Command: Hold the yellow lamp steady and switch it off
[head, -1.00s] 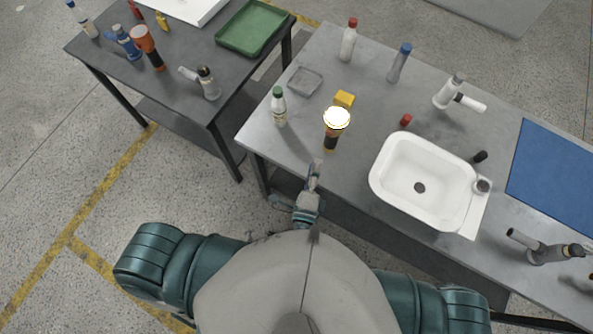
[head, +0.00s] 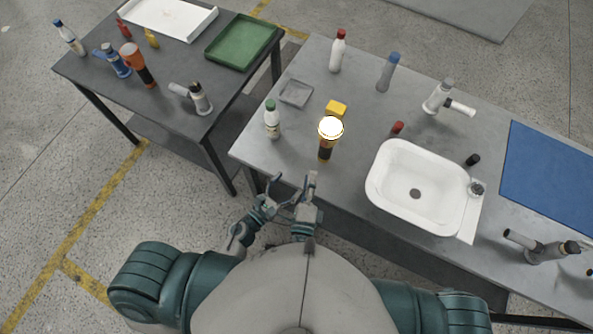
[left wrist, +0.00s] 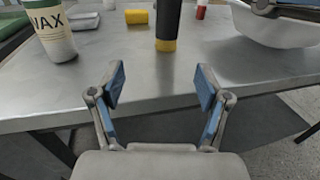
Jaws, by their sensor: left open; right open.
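The yellow lamp (head: 325,151) stands upright near the left end of the grey table, with a dark middle band and a brightly glowing top. Its lower body, dark with a yellow base, shows in the left wrist view (left wrist: 166,30); its top is cut off there. My left gripper (head: 280,190) is open and empty in front of the table's near edge. In the left wrist view its open fingers (left wrist: 161,85) point towards the lamp, which is beyond them and untouched. My right gripper (head: 308,186) is open beside the left one, also short of the lamp. The lamp's switch cannot be made out.
A green-capped bottle (head: 272,120) stands left of the lamp and a yellow block (head: 337,107) lies behind it. A white basin (head: 385,180) is to the right. A grey tray (head: 296,94) and a red cap (head: 397,128) are near. The table's front edge (head: 270,172) lies before my grippers.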

